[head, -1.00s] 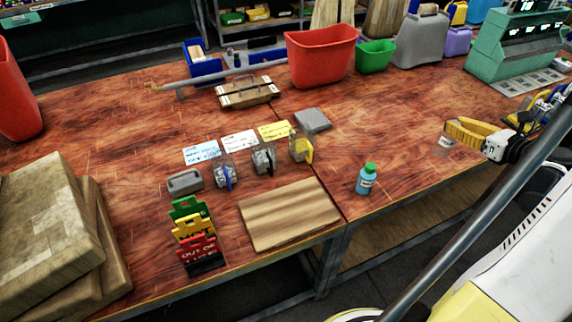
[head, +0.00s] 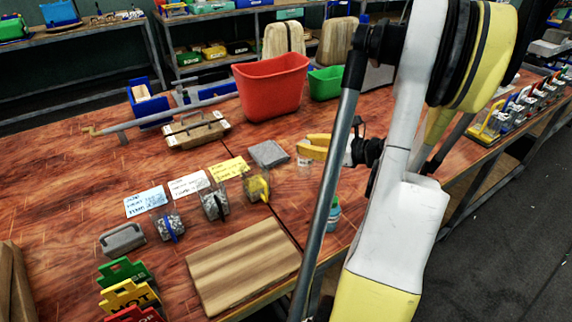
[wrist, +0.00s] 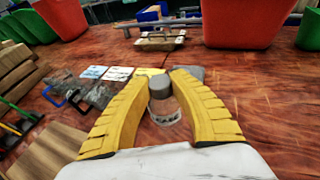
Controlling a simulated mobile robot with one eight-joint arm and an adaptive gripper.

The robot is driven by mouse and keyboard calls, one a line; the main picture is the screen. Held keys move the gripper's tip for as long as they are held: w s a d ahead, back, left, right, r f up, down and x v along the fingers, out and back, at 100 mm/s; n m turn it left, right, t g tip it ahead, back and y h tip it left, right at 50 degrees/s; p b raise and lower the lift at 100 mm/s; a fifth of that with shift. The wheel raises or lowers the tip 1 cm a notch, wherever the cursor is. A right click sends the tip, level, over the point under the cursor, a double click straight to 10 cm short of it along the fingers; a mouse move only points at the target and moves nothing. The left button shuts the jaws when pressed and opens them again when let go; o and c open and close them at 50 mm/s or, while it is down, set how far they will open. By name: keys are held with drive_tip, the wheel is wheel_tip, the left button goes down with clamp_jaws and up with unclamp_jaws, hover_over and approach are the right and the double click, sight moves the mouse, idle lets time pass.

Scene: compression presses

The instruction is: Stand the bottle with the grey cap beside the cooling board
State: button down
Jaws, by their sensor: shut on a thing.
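My gripper (head: 312,148) is shut on a clear bottle with a grey cap (wrist: 160,86), held upright between the yellow fingers (wrist: 160,82). In the head view the bottle (head: 304,157) is small and partly hidden by the fingers. I cannot tell whether its base touches the table. The cooling board, seemingly the striped wooden board (head: 242,266), lies flat near the table's front edge, left of and nearer than my gripper. Its corner shows at lower left in the wrist view (wrist: 45,155).
A blue bottle (head: 333,212) stands right of the board, partly hidden by my arm. A grey slab (head: 268,153) lies just left of my gripper. A red bin (head: 270,88) stands behind.

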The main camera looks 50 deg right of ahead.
drive_tip(key=w+f+b, duration=0.4)
drive_tip(key=w+f, duration=0.1)
drive_tip(key=f, duration=0.2)
drive_tip(key=shift+w+d+f, duration=0.25)
drive_tip(key=shift+w+d, duration=0.05)
drive_tip(key=shift+w, duration=0.1)
drive_tip(key=c, duration=1.3)
unclamp_jaws()
drive_tip(key=shift+f, duration=0.1)
drive_tip(key=shift+o, duration=0.2)
